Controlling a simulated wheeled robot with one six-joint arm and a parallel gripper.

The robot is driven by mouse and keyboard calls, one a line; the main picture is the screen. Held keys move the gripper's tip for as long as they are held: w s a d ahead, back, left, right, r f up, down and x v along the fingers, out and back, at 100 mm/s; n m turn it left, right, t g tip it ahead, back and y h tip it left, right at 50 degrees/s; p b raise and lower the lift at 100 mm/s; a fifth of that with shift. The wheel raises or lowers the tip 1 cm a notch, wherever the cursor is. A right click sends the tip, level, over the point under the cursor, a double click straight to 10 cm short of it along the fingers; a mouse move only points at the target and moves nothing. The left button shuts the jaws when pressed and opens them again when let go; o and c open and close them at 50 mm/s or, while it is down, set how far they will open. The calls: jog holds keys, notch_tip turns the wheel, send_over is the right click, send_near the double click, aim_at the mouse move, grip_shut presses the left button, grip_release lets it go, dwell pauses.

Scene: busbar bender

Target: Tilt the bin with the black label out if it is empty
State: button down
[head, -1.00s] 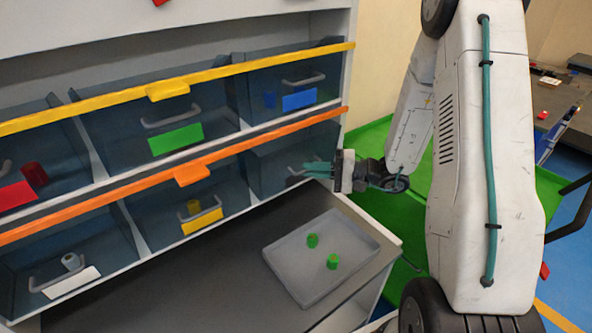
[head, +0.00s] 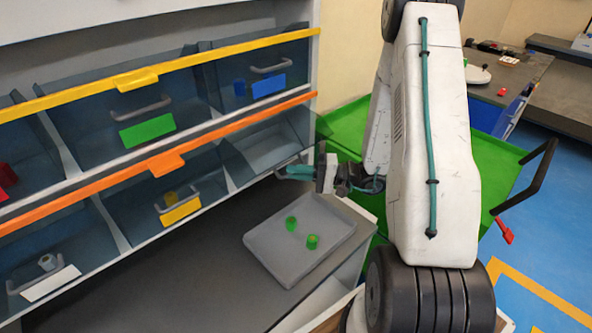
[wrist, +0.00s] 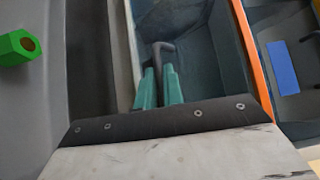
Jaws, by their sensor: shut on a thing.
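The lower-right bin (head: 262,148) leans out from under the orange rail, its clear side wall showing at the right. The visible part of its inside looks bare. My gripper (head: 283,172) is at its front, with teal fingers shut on the bin's handle. The wrist view shows the dark handle (wrist: 163,50) between the fingertips (wrist: 158,72), with the bin's bluish inside (wrist: 205,40) behind. I cannot make out a black label; the gripper covers much of the front.
A grey tray (head: 262,245) with two green pieces (head: 312,241) lies on the dark counter (head: 190,270) below. Neighbouring bins carry yellow (head: 180,210), white (head: 50,283), green (head: 147,130) and blue (head: 268,87) labels. The orange rail (head: 220,134) runs above the lower row.

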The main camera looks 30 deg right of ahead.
jog(key=shift+s+f, duration=0.15)
jog(key=shift+f, duration=0.3)
jog(key=c, duration=1.5)
grip_release()
jog(key=shift+d, duration=0.1)
jog(key=shift+r, duration=0.1)
jog(key=v, duration=0.7)
jog(key=shift+s+d, duration=0.2)
jog(key=shift+d, duration=0.1)
jog(key=shift+m, duration=0.3)
